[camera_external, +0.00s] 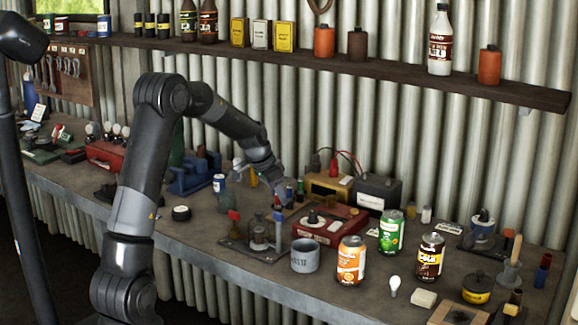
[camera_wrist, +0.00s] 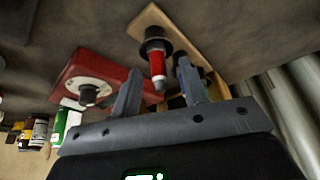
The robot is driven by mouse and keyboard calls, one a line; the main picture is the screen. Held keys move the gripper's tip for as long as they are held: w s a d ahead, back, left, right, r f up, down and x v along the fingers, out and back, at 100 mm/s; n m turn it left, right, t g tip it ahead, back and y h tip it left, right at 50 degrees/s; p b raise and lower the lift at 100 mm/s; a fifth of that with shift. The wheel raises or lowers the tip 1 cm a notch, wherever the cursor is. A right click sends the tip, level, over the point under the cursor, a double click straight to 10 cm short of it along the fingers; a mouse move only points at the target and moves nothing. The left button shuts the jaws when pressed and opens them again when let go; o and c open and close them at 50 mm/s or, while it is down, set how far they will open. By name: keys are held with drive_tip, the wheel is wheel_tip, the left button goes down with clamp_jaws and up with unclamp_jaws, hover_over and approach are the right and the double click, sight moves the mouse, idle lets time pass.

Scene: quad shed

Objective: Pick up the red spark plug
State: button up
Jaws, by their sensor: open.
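The red spark plug (camera_wrist: 157,63) stands in a dark round holder on a pale wooden strip (camera_wrist: 147,18) in the wrist view. My gripper (camera_wrist: 160,67) is open, with one finger to each side of the plug in that picture. The plug appears between the fingers, but I cannot tell whether its tip is level with the fingertips. Nothing is held. A dark round piece shows behind the right finger and is partly hidden. In the external view my gripper (camera_external: 279,193) is low over the bench, and the plug is too small there to make out surely.
A red box with a black knob (camera_external: 328,226) is close beside the gripper; it also shows in the wrist view (camera_wrist: 72,84). A yellow-fronted box (camera_external: 325,187) and black box (camera_external: 377,193) stand behind. A grey mug (camera_external: 305,256) and cans are nearer the bench's front.

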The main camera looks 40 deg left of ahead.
clamp_jaws()
idle(0.3)
drive_tip(key=shift+r, duration=0.1)
